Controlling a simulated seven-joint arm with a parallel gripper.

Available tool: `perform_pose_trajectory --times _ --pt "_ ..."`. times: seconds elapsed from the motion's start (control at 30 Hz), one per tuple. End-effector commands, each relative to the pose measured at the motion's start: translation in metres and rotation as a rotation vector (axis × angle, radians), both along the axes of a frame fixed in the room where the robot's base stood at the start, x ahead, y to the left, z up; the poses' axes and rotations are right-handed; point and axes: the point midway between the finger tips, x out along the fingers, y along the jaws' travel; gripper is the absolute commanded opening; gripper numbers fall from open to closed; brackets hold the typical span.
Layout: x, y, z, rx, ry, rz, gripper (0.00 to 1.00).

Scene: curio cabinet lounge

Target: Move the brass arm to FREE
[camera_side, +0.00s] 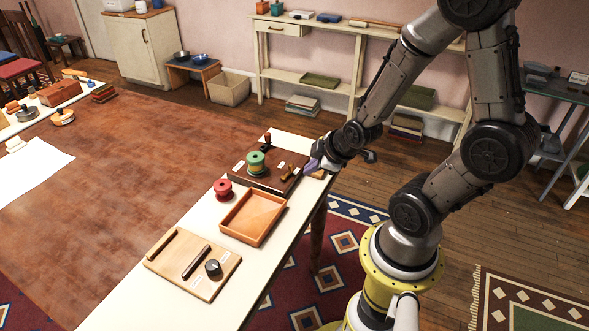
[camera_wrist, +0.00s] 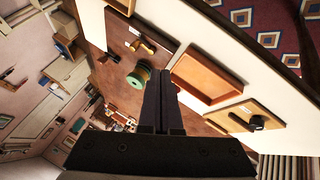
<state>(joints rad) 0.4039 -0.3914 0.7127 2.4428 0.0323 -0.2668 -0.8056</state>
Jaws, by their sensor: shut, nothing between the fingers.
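A dark brown board (camera_side: 236,175) lies at the far end of the white table and carries small white labels too small to read. A small brass arm (camera_side: 288,172) is mounted on it near its right side. It also shows in the wrist view (camera_wrist: 141,46). I cannot tell which label it points to. A green spool (camera_side: 257,163) stands on the board to the left of the brass arm, and it shows in the wrist view (camera_wrist: 139,75). My gripper (camera_side: 310,166) is shut and empty, just right of the brass arm, apparently apart from it. Its fingers (camera_wrist: 161,78) also show in the wrist view.
A red spool (camera_side: 223,189) and an orange-brown tray (camera_side: 240,235) stand nearer on the white table (camera_side: 122,307). A light wooden board (camera_side: 165,262) with a dark bar and black knob (camera_side: 213,268) lies at the front. Shelves (camera_side: 330,83) stand behind.

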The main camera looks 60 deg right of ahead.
Motion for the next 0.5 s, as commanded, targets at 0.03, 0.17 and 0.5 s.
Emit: perform_pose_trajectory --times 0.03,0.17,0.5 --pt "0.0 0.0 0.0 0.0 -0.001 0.0 0.0" --pt "0.0 0.0 0.0 0.0 -0.001 0.0 0.0" --pt "0.018 -0.007 -0.026 0.003 0.004 0.0 0.0"
